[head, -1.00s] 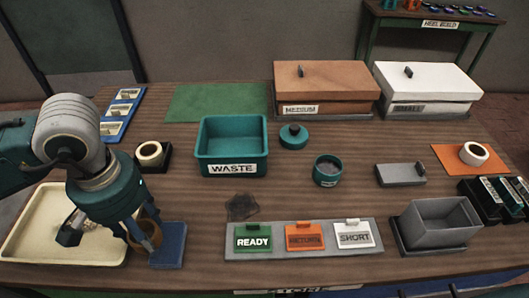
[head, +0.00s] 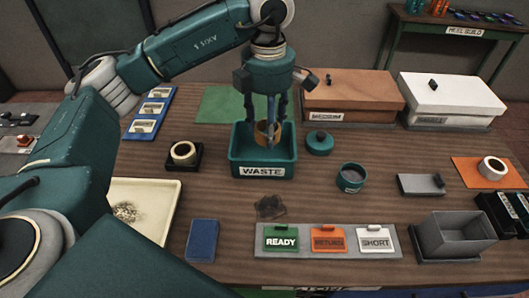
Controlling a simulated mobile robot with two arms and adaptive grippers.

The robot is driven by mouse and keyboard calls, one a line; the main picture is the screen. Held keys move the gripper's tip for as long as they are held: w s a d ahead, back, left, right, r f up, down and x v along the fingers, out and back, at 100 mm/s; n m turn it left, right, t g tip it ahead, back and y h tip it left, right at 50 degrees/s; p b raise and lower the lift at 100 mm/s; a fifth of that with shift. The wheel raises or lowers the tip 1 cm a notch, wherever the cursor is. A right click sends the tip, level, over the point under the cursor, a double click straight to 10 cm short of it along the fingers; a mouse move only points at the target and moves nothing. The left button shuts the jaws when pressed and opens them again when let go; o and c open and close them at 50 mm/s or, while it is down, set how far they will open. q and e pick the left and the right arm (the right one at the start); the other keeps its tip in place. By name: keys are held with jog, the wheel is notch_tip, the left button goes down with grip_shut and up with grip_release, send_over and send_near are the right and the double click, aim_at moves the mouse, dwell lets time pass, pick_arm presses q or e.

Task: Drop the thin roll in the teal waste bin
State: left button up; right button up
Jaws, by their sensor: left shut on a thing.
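The teal waste bin (head: 262,171) with its WASTE label stands in the middle of the table. My left gripper (head: 266,135) points down over the bin, its fingers reaching in at the rim's height. It is shut on a thin brown-orange roll (head: 265,133), which shows between the fingers, inside the bin's outline. I cannot tell whether the roll touches the bin. My right gripper is not in view.
A teal lid (head: 320,143) and a round teal pot (head: 351,178) stand right of the bin. A white roll on a black holder (head: 184,154) stands left. A cream tray (head: 168,205), a blue block (head: 202,240) and a sign rack (head: 328,243) are in front.

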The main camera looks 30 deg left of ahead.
aim_at(263, 119)
pick_arm(q)
jog(key=w+a+r+n+p, duration=0.2)
jog(key=w+a+r+n, duration=0.25)
jog(key=n, duration=1.15)
jog(key=f, duration=0.4)
jog(key=d+f, duration=0.1)
jog(key=f, duration=0.2)
notch_tip(263, 119, down, 7)
jog(key=shift+a+r+p, duration=0.1)
jog(key=shift+r+p, duration=0.1)
jog(key=shift+p, duration=0.55)
notch_tip(263, 119, down, 5)
jog(key=shift+r+p, duration=0.1)
jog(key=shift+p, duration=0.5)
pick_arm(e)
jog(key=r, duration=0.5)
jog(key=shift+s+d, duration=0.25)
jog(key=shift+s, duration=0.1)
pick_arm(q)
jog(key=shift+f, duration=0.2)
